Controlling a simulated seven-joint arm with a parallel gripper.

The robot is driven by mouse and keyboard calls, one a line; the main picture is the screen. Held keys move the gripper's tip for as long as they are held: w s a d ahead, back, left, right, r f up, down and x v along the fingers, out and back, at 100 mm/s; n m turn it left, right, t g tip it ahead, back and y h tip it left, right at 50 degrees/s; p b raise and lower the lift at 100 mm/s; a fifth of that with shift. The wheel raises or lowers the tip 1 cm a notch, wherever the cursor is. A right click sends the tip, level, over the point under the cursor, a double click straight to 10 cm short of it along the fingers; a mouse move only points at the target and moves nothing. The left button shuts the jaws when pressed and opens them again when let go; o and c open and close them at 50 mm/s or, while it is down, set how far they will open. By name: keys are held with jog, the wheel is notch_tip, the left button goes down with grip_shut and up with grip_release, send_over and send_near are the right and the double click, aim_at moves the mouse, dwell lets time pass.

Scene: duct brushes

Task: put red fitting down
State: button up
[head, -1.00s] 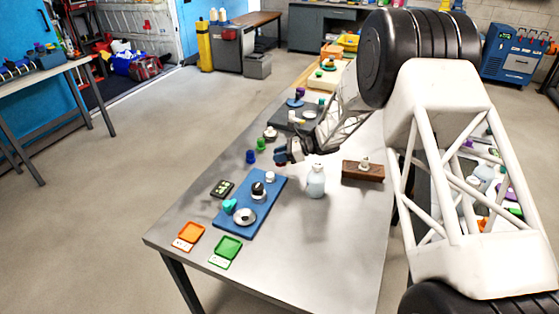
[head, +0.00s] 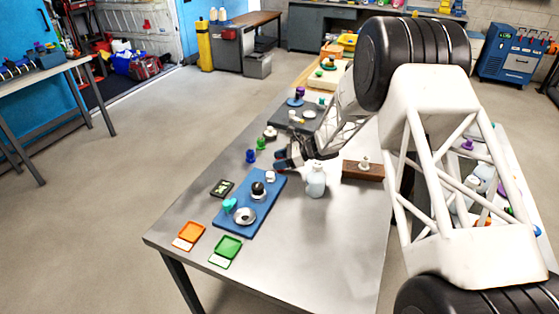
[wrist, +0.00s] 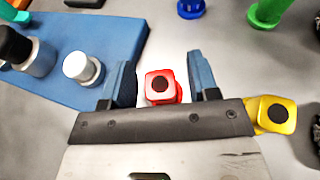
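The red fitting (wrist: 161,87) shows in the wrist view between the two blue fingers of my gripper (wrist: 161,84). My gripper (head: 280,159) is low over the table behind the blue mat in the head view. The red fitting is not clearly visible there, and its base is hidden by the gripper in the wrist view.
A yellow fitting (wrist: 277,115) is close beside the right finger. A blue fitting (head: 250,156) and a green fitting (head: 261,143) stand beyond. The blue mat (head: 232,225) holds several pieces. A pale bottle (head: 316,182) stands right of the gripper. The table's front right is clear.

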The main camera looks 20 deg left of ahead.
jog(key=shift+r, duration=0.15)
jog(key=v, duration=1.2)
dwell(0.3)
dwell(0.6)
